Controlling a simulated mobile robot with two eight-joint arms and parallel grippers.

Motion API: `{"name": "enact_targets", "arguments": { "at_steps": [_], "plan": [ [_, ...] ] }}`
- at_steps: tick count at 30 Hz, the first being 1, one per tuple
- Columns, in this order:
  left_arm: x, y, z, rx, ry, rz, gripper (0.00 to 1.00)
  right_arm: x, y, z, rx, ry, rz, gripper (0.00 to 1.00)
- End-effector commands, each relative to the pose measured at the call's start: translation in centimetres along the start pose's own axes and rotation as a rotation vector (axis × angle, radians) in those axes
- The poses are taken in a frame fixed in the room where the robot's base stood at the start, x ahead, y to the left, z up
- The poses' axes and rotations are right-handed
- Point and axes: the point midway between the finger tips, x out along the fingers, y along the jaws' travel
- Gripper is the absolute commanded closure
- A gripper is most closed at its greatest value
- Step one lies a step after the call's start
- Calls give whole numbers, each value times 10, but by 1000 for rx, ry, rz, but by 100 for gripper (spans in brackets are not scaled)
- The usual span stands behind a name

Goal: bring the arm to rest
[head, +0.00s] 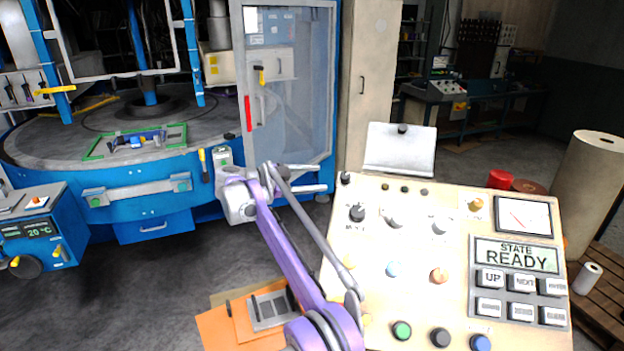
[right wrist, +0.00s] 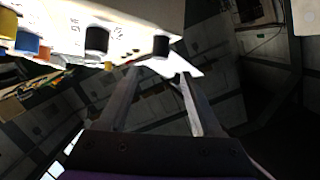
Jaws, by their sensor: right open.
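My right arm, purple and grey, rises from the bottom middle of the head view and reaches up and left. My right gripper (head: 321,178) is at its end, just left of the control panel's (head: 345,232) upper left corner, with its two fingers pointing right. The fingers are apart with nothing between them. The right wrist view also shows the open right gripper (right wrist: 157,73), with the panel's edge and dark knobs beyond the tips. My left gripper is in neither view.
A blue machine with a round table (head: 55,150) and a clear door (head: 290,100) stands behind the gripper. The panel's screen (head: 515,257) reads READY. An orange folder (head: 215,325) lies below the arm. Open grey floor (head: 150,290) lies to the left.

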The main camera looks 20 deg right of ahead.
Motion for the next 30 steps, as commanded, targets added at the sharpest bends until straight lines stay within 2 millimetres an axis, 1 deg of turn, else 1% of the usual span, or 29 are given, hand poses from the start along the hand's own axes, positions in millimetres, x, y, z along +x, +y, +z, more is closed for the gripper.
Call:
{"name": "enact_targets", "arguments": {
  "at_steps": [8,11,14,17,18,19,21,22,24,26,29,30],
  "plan": [
    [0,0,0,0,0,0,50,0,0,0,1,0,-2,34],
    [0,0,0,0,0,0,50,2,-9,-8,16,2,-44,34],
    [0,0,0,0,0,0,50,3,-33,-28,55,-1,-171,34],
    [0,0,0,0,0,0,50,-1,-66,-59,98,-16,-381,34],
    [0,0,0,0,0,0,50,-6,-78,-72,109,-29,-477,34],
    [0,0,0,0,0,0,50,-11,-86,-81,113,-40,-550,34],
    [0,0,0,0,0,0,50,-26,-98,-98,108,-75,-712,34],
    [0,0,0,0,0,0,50,-34,-100,-104,100,-92,-779,34],
    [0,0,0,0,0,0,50,-54,-100,-114,67,-142,-927,34],
    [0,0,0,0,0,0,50,-72,-92,-119,24,-193,-1045,34],
    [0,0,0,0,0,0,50,-100,-63,-117,-82,-294,-1212,34],
    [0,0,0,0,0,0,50,-111,-45,-113,-134,-338,-1268,34]
  ]
}}
